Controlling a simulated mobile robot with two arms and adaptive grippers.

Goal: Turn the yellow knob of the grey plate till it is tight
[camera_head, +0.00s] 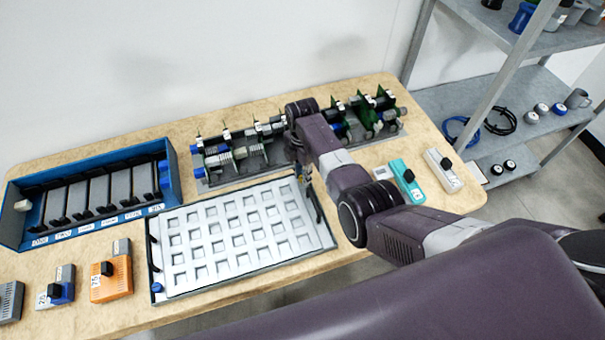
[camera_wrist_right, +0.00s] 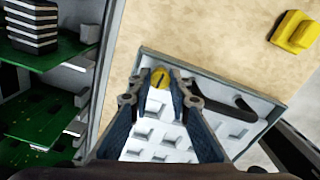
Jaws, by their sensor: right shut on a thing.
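The grey plate (camera_head: 240,228) lies flat on the table, with rows of square recesses and a black handle at each short side. Its corner also shows in the right wrist view (camera_wrist_right: 210,68). The yellow knob (camera_wrist_right: 159,80) sits at that corner, with a dark slot across its top. My right gripper (camera_wrist_right: 158,76) points down at the knob, one fingertip on each side, and is shut on it. In the head view my right gripper (camera_head: 303,176) is at the plate's far right corner, mostly hidden by my arm. My left gripper is not seen.
A rack with green boards (camera_head: 360,118) stands close behind the plate. A blue box (camera_head: 88,232) of grey modules is at the left. An orange module (camera_head: 110,283) lies in front, a teal one (camera_head: 407,180) at the right. A yellow block (camera_wrist_right: 295,31) is near my right gripper.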

